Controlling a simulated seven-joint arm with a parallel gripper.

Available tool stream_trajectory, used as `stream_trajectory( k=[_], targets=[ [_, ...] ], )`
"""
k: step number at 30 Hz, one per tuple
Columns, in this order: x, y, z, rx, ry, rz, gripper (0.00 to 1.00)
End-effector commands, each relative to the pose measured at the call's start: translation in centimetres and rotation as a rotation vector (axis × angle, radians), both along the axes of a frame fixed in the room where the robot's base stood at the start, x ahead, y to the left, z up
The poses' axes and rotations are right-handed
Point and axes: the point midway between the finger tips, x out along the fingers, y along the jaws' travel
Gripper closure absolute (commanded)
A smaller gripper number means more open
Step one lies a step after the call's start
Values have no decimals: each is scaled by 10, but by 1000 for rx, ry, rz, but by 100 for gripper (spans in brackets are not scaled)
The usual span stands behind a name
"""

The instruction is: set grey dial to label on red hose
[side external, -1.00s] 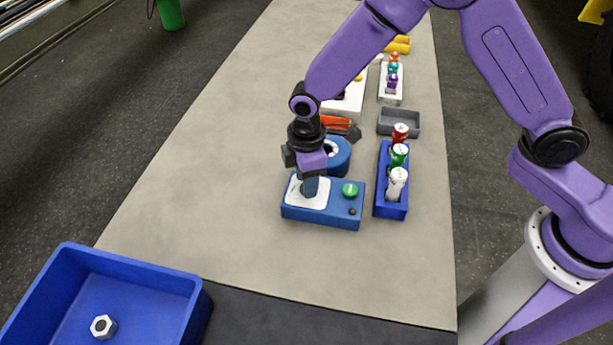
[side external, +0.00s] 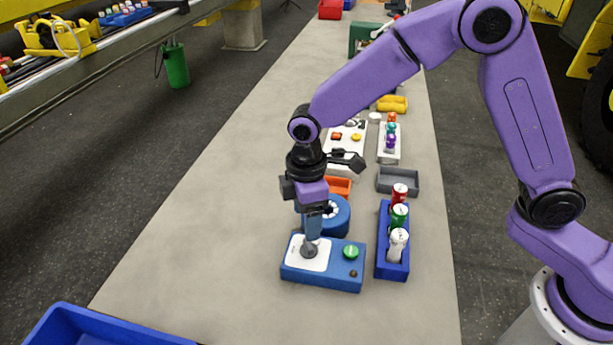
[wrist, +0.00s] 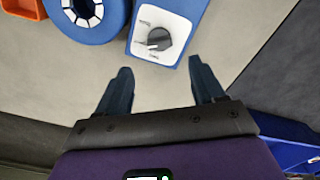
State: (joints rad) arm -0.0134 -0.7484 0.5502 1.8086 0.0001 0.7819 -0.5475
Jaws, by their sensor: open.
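The grey dial (side external: 309,250) sits on a white plate (side external: 296,255) on top of a blue box (side external: 325,279). In the wrist view the dial (wrist: 159,39) shows a white mark on its lower left side. Small labels stand around it on the plate, too small to read. My gripper (side external: 312,230) points down just above the dial in the side view. In the wrist view my gripper (wrist: 163,76) has its two fingers apart with nothing between them, and the dial lies beyond the fingertips. I cannot make out a red hose or its label.
A green button (side external: 351,252) is on the same box. A blue ring-shaped part (side external: 342,223) stands behind the box. A blue rack (side external: 392,271) with red, green and white cylinders stands to the right. A grey tray (side external: 398,181) lies behind it.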

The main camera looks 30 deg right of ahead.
Motion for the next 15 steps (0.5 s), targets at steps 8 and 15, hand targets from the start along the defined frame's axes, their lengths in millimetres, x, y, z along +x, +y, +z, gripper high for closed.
stream_trajectory(
  k=[8,15],
  targets=[
    [1,1,59,5,-4,0,32],
    [0,0,91,2,-1,0,32]
  ],
)
